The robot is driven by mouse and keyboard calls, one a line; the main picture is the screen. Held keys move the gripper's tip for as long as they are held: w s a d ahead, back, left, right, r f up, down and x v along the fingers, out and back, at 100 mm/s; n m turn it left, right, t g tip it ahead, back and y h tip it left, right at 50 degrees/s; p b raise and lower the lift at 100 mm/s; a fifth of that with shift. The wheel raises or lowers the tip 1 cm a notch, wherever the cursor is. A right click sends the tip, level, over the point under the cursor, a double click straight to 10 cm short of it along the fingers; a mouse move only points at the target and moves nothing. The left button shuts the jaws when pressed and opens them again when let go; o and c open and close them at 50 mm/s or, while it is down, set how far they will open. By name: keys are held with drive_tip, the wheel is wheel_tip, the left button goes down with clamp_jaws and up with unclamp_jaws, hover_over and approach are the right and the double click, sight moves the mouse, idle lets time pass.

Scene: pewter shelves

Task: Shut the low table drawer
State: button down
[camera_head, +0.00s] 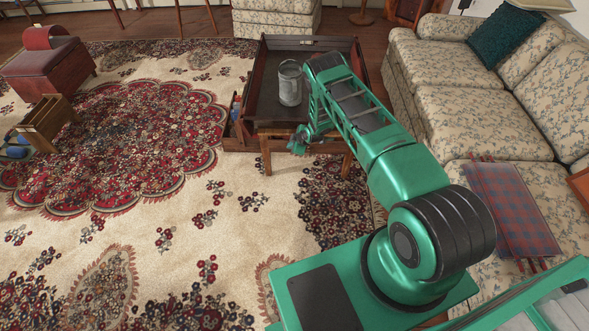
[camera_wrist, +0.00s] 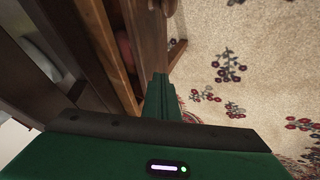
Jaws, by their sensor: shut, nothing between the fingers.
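The low table (camera_head: 262,75) is dark wood with a raised rim and stands beyond my arm, left of the sofa. A lighter wooden frame with legs (camera_head: 266,155) shows at its near end. A low wooden part (camera_head: 233,142) juts out at its left, with small blue and orange things by it; I cannot tell for sure that this is the drawer. My gripper (camera_head: 299,142) is low at the table's near end, shut and empty. In the wrist view the fingers (camera_wrist: 160,84) point at wooden panels (camera_wrist: 98,50), very close; contact is unclear. A reddish thing shows between the panels.
A grey metal can (camera_head: 290,84) stands on the table top, close to my arm. The floral sofa (camera_head: 450,85) bounds the right side. A red chest (camera_head: 48,70) and small wooden rack (camera_head: 45,122) stand left. Patterned carpet is open at front left.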

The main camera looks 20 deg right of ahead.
sight(309, 153)
drive_tip(key=s+r, duration=0.7)
drive_tip(key=s, duration=0.1)
drive_tip(key=shift+d+r, duration=0.25)
drive_tip(key=c, duration=2.1)
unclamp_jaws()
drive_tip(key=shift+s, duration=0.25)
drive_tip(key=o, duration=0.5)
drive_tip(key=shift+s+d+f+m, duration=0.1)
drive_tip(key=shift+d+f+m, duration=0.1)
drive_tip(key=shift+m, duration=0.1)
drive_tip(key=shift+o, duration=0.7)
wheel_tip(309, 153, down, 7)
drive_tip(key=s+d+m+t+h, duration=0.1)
drive_tip(key=d+m+t+h, duration=0.1)
drive_tip(key=m, duration=0.6)
drive_tip(key=shift+s+d+t+h, duration=0.25)
drive_tip(key=shift+d+t+h, duration=0.05)
drive_tip(key=shift+d+t, duration=0.15)
drive_tip(key=s+d+f+m+t+h, duration=0.1)
drive_tip(key=s+m+t+h, duration=0.25)
drive_tip(key=m, duration=0.65)
drive_tip(key=shift+g, duration=0.3)
drive_tip(key=x, duration=1)
drive_tip(key=shift+w+d+f, duration=0.1)
drive_tip(key=shift+w+f, duration=0.1)
drive_tip(key=shift+w, duration=0.05)
drive_tip(key=shift+c, duration=0.3)
